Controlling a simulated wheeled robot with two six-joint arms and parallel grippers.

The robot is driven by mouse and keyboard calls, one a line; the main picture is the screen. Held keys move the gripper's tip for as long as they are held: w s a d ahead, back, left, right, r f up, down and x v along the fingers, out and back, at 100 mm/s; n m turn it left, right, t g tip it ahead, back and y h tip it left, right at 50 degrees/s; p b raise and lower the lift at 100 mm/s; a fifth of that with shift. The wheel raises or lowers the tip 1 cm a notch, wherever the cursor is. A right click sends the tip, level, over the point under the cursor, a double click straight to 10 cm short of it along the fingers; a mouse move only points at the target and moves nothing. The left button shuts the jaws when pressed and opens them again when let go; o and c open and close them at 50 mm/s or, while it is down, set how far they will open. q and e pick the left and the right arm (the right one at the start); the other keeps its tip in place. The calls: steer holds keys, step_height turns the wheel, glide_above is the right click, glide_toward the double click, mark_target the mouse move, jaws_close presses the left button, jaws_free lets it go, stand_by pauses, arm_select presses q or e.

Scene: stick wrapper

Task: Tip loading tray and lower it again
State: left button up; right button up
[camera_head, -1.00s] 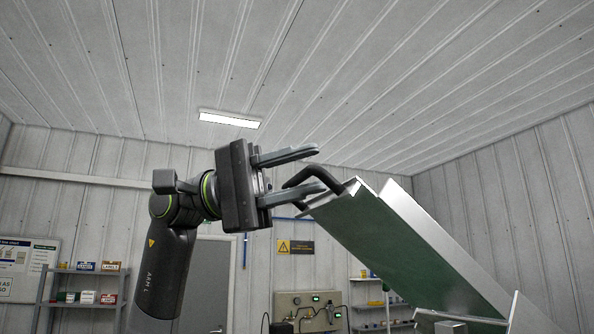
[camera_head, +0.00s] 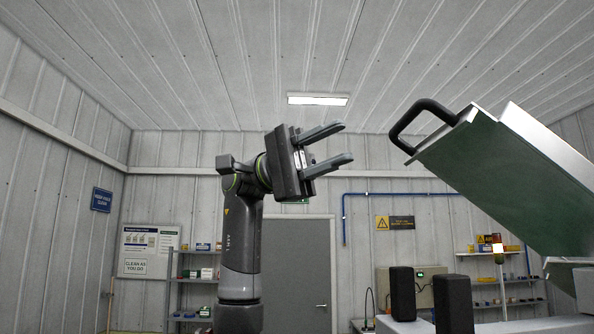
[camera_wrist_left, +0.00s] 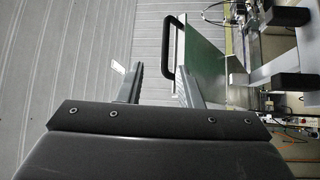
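The loading tray (camera_head: 505,165) is tilted up at the right of the head view, its green underside facing me and its raised end up and to the left. A black handle (camera_head: 408,125) sticks out from that raised end. My left gripper (camera_head: 346,143) is open and empty, to the left of the handle and apart from it. In the left wrist view, the open fingers (camera_wrist_left: 160,85) have nothing between them, and the handle (camera_wrist_left: 168,48) and green tray (camera_wrist_left: 203,55) lie beyond them. My right gripper is not in view.
Two dark upright blocks (camera_head: 403,293) stand on a light machine top below the tray. A shelf (camera_head: 195,285), a grey door (camera_head: 297,270) and a control panel (camera_head: 425,285) are at the back wall. Open air lies between gripper and handle.

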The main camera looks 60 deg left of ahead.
arm_select(q)
steer(key=v, duration=0.6)
steer(key=shift+c, duration=0.2)
